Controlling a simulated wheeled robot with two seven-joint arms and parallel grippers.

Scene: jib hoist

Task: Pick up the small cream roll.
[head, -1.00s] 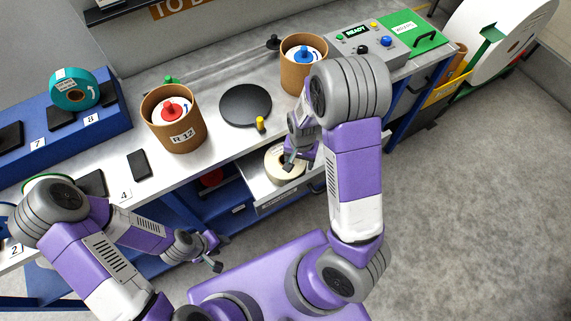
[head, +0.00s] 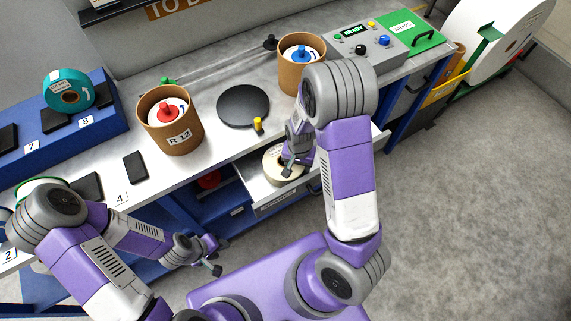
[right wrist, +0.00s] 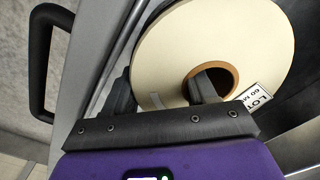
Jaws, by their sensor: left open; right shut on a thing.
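The small cream roll (head: 272,168) lies flat in the open drawer (head: 262,194) under the counter. It also shows large in the right wrist view (right wrist: 262,50), with a brown core and a white label. My right gripper (head: 288,168) is shut on the roll's ring: in the right wrist view one finger (right wrist: 205,88) is in the core hole and the other is outside the rim. My left gripper (head: 214,257) is open and empty, in front of the bench and left of the drawer.
The counter above holds a cardboard tub marked R 12 (head: 183,138), a dark round plate (head: 243,106), another tub (head: 297,80) and a control box (head: 370,45). A teal roll (head: 68,92) stands on a blue rack at left. Open floor lies right.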

